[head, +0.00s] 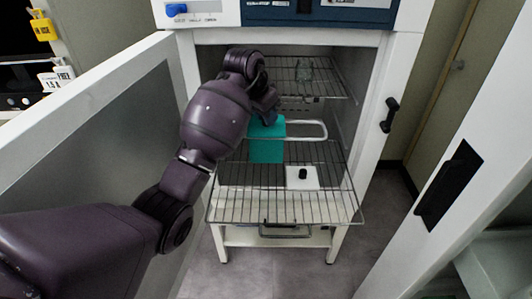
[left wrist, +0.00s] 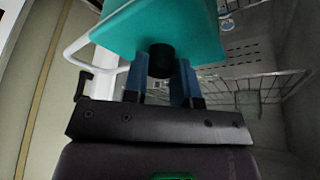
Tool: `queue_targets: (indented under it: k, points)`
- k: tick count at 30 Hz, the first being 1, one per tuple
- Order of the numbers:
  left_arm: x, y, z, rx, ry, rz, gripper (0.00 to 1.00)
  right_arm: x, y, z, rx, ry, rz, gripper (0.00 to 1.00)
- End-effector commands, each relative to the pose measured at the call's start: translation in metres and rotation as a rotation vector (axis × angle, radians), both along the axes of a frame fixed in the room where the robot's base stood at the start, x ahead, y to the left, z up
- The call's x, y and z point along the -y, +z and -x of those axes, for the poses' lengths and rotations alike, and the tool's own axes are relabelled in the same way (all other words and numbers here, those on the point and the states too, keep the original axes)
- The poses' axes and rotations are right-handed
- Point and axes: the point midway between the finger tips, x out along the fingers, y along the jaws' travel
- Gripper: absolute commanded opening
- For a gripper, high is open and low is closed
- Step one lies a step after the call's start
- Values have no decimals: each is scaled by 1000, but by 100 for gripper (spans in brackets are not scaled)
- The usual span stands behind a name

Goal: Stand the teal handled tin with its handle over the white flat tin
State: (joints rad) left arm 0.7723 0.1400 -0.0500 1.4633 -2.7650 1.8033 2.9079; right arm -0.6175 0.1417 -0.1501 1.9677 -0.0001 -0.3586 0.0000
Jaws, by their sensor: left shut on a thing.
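The teal handled tin (head: 266,148) is upright inside the open dryer, at the lower wire shelf; I cannot tell whether it touches the shelf. Its pale loop handle (head: 310,123) sticks out to the right. The white flat tin (head: 302,184), with a black knob on top, lies on the shelf in front of and to the right of the teal tin. My left gripper (head: 268,110) is above the teal tin. In the left wrist view its blue fingers (left wrist: 162,80) are shut on the black knob of the teal tin (left wrist: 160,27). My right gripper is out of view.
The lower wire shelf (head: 240,211) juts forward, bare at its front. An upper wire shelf (head: 285,79) holds a clear glass item (head: 304,72).

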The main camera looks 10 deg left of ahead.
Motion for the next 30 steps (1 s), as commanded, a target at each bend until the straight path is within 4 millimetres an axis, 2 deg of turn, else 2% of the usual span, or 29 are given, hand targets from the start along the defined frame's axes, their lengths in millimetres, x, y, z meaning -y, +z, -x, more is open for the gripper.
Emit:
queue_targets:
  k: [6,10,17,25,30]
  points:
    - [0,-47,1,-4,1,1,0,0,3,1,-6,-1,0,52]
    - [0,-69,0,-2,1,1,0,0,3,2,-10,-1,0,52]
    - [0,-86,0,1,0,1,0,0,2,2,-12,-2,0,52]
    - [0,-119,0,0,1,0,0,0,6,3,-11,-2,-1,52]
    - [0,-128,0,2,0,0,0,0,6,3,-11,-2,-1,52]
